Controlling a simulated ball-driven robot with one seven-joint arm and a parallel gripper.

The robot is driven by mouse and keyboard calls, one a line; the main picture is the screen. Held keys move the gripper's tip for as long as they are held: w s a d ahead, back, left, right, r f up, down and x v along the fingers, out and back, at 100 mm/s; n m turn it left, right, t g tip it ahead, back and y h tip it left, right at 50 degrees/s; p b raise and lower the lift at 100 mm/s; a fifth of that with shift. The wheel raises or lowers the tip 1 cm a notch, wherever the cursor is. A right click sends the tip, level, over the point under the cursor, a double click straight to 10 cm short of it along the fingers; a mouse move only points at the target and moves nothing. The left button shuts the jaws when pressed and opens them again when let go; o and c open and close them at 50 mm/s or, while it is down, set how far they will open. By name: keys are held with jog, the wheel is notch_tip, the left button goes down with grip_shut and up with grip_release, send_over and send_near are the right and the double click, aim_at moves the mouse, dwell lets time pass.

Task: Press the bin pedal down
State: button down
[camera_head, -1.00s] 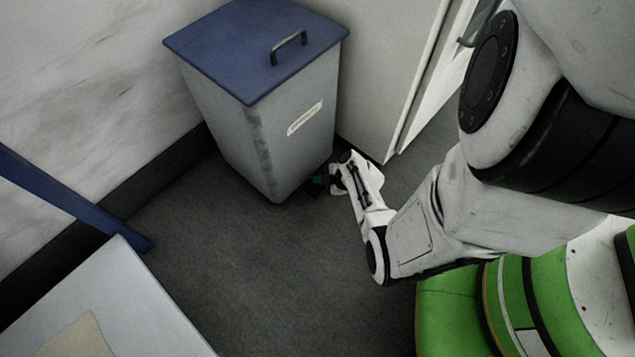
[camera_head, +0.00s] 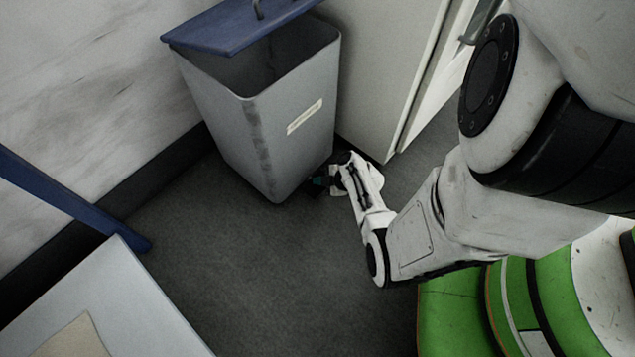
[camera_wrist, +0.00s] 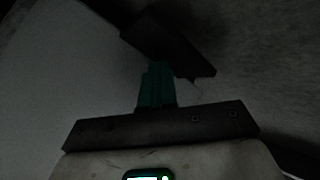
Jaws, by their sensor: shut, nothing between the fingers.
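The grey bin (camera_head: 262,130) stands on the dark floor near the wall, with a pale label on its front. Its blue lid (camera_head: 238,28) is tilted up at the back and the bin's dark inside shows. My gripper (camera_head: 319,183) is low at the bin's lower right corner. In the wrist view my gripper (camera_wrist: 157,75) is shut, its teal fingers together and empty, with their tips at the dark pedal (camera_wrist: 170,42). The fingertips overlap the pedal's edge in the picture. The pedal is mostly hidden in the head view.
A white panel or door (camera_head: 385,70) stands right behind the bin. A light table (camera_head: 150,310) with a tan item on it is at the lower left, and a blue bar (camera_head: 75,198) runs along the left. The floor between them is clear.

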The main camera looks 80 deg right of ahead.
jog(key=shift+s+a+f+b, duration=0.1)
jog(key=shift+f+b, duration=0.4)
jog(key=shift+f, duration=0.45)
dwell(0.6)
jog(key=shift+r, duration=0.15)
jog(key=shift+r+p, duration=1)
jog(key=shift+r, duration=0.3)
jog(key=shift+r+p, duration=0.4)
jog(key=shift+r, duration=0.2)
notch_tip(320, 180, up, 5)
jog(key=p, duration=0.3)
jog(key=shift+p, duration=0.35)
